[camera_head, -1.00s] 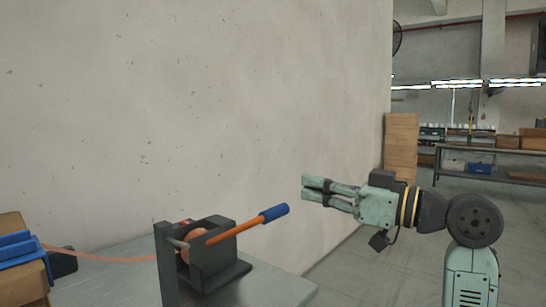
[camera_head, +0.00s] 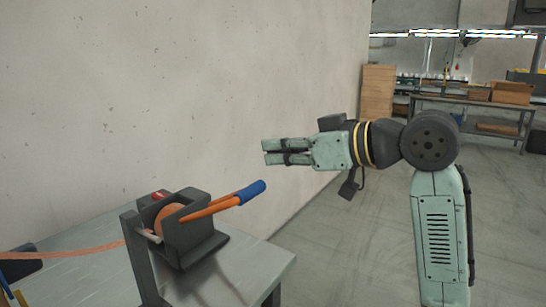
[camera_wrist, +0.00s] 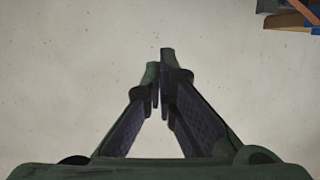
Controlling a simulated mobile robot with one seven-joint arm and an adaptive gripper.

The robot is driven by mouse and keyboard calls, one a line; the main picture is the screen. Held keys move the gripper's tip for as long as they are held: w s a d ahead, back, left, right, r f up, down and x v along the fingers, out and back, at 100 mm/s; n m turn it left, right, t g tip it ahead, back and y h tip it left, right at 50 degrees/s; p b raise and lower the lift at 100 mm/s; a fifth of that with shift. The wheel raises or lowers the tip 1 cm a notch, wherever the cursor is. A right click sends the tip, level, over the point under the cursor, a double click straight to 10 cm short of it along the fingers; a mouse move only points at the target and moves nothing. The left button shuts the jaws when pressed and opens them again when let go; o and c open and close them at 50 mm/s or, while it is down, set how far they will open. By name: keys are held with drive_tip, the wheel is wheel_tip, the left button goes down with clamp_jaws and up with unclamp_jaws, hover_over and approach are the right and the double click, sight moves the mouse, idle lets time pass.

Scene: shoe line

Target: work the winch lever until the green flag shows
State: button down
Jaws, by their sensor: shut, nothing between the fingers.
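The winch (camera_head: 188,240) is a dark grey bracket with an orange drum, on the table near its front right corner. Its lever (camera_head: 215,204) is orange with a blue grip (camera_head: 250,192), and slants up to the right. A small red patch (camera_head: 160,196) shows on top of the winch; I see no green on it. My gripper (camera_head: 264,152) is shut and empty. In the head view it appears above the blue grip, apart from the lever, pointing left. In the wrist view the fingertips (camera_wrist: 160,78) meet before a plain pale surface; the winch is not seen there.
The grey table (camera_head: 85,280) carries the winch. An orange strap (camera_head: 75,250) runs left from the drum. A pale wall (camera_head: 180,90) stands behind. A brown and blue object (camera_wrist: 292,15) shows at the wrist view's top right. The floor at right is clear.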

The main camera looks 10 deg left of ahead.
drive_tip(key=p, duration=0.1)
hover_over(256, 188)
drive_tip(key=a, duration=0.2)
drive_tip(key=shift+w+f, duration=0.3)
drive_tip(key=shift+f, duration=0.55)
drive_tip(key=f, duration=0.1)
drive_tip(key=d+f, duration=0.1)
drive_tip(key=shift+f, duration=0.4)
drive_tip(key=shift+s+d+f, duration=0.2)
drive_tip(key=shift+f, duration=0.25)
drive_tip(key=shift+f, duration=0.1)
drive_tip(key=shift+s+d+f+b, duration=0.1)
drive_tip(key=shift+d+f+b, duration=0.2)
drive_tip(key=shift+f+b, duration=0.35)
drive_tip(key=s+d+f+t+y+b, duration=0.1)
drive_tip(key=d+f+y+b, duration=0.1)
drive_tip(key=f+b, duration=0.3)
drive_tip(key=d+f+t+y+b, duration=0.1)
drive_tip(key=f+y+b, duration=0.3)
drive_tip(key=b, duration=0.7)
wheel_tip(256, 188, down, 2)
drive_tip(key=shift+s+d+f, duration=0.1)
drive_tip(key=shift+s+d, duration=0.25)
drive_tip(key=shift+d, duration=0.3)
drive_tip(key=shift+b, duration=0.35)
